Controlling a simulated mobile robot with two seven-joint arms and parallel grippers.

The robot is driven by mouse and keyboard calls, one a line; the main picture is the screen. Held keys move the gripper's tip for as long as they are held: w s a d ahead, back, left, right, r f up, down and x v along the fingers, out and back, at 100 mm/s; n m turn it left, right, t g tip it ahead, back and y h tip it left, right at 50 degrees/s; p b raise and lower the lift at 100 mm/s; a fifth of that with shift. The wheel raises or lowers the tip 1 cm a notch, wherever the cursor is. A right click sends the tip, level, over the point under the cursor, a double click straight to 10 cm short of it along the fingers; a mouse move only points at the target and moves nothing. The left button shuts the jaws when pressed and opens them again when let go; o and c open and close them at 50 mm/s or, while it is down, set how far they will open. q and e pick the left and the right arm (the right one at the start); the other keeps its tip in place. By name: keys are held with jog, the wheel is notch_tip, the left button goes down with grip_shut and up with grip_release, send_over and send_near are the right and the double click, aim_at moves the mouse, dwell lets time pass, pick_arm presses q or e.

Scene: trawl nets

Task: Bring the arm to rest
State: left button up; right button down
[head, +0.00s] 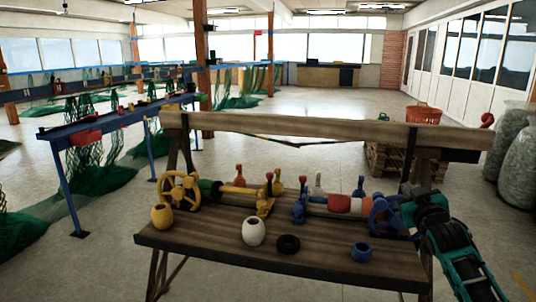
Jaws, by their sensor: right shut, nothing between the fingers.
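My right arm comes in from the lower right. Its right gripper (407,203) is at the right end of the wooden bench (200,236), close to a blue wheel-like part (380,214). The gripper is shut and holds nothing that I can see. Its fingertips are small and dark here, and I cannot tell whether they touch the blue part. My left gripper is not in view.

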jog(key=s+a+f+g+y, duration=0.1)
jog(key=s+a+f+g, duration=0.1)
jog(key=s+a+f, duration=0.55)
jog(key=s+a+f+g+y, duration=0.25)
jog(key=s+f, duration=0.65)
jog(key=f, duration=0.5)
jog(key=s+a+f+g, duration=0.1)
jog(key=s+a+f, duration=0.2)
jog(key=s, duration=0.7)
jog(key=s+a+f+g, duration=0.1)
jog(key=s+a+f, duration=0.3)
jog(key=s, duration=0.7)
jog(key=shift+a+f+g, duration=0.15)
jog(key=shift+f+g, duration=0.2)
jog(key=shift+f, duration=0.35)
